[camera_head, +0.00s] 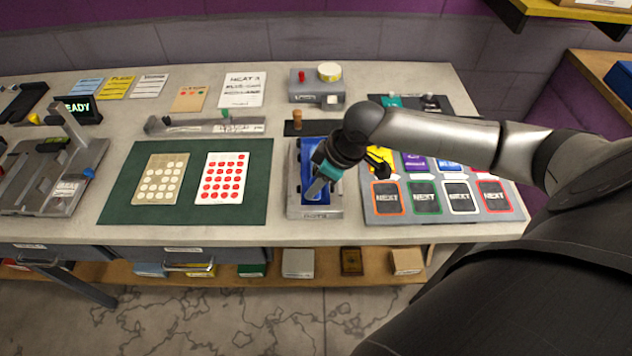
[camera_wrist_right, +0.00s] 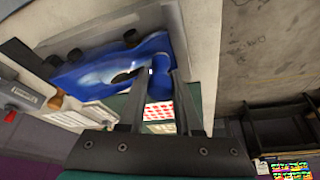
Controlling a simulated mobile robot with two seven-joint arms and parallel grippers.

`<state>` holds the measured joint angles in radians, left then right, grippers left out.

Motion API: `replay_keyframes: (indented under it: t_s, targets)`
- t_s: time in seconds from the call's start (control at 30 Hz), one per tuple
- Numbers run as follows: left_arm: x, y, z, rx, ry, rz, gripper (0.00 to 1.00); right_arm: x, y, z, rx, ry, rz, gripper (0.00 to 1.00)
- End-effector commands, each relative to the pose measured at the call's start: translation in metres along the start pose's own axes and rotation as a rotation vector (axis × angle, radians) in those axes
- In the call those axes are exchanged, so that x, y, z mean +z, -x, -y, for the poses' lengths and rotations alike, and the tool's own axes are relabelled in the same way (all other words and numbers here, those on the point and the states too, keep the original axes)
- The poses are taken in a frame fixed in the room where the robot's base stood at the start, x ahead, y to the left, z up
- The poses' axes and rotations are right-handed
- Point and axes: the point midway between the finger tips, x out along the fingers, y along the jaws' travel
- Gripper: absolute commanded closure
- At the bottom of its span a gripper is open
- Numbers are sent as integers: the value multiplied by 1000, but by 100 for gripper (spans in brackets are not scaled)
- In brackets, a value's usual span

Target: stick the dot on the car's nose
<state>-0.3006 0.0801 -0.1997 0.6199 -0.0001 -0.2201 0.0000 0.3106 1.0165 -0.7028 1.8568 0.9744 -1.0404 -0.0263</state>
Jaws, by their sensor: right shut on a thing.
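The blue car (camera_head: 308,158) sits in a grey cradle (camera_head: 293,193) at the front middle of the bench. My right gripper (camera_head: 317,186) points down at the near end of the car. In the right wrist view the fingertips (camera_wrist_right: 162,74) are at one end of the blue car (camera_wrist_right: 95,68). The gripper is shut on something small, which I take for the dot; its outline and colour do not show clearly. I cannot tell whether it touches the car. A sheet of red dots (camera_head: 241,161) and a sheet of pale dots (camera_head: 149,171) lie on the green mat (camera_head: 259,183). My left gripper is not in view.
A grey board (camera_head: 375,220) with several coloured NEXT cards stands right of the cradle. A grey box (camera_head: 308,88) with a red button is behind it. A grey fixture (camera_head: 62,180) stands at the left. Bare bench shows along the front edge.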

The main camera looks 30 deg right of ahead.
Motion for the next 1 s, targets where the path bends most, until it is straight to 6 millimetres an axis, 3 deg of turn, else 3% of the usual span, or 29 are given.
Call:
replay_keyframes:
  t_s: [1.0]
  targets:
    - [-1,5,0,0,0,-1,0,1,-1,1,-2,0,1,100]
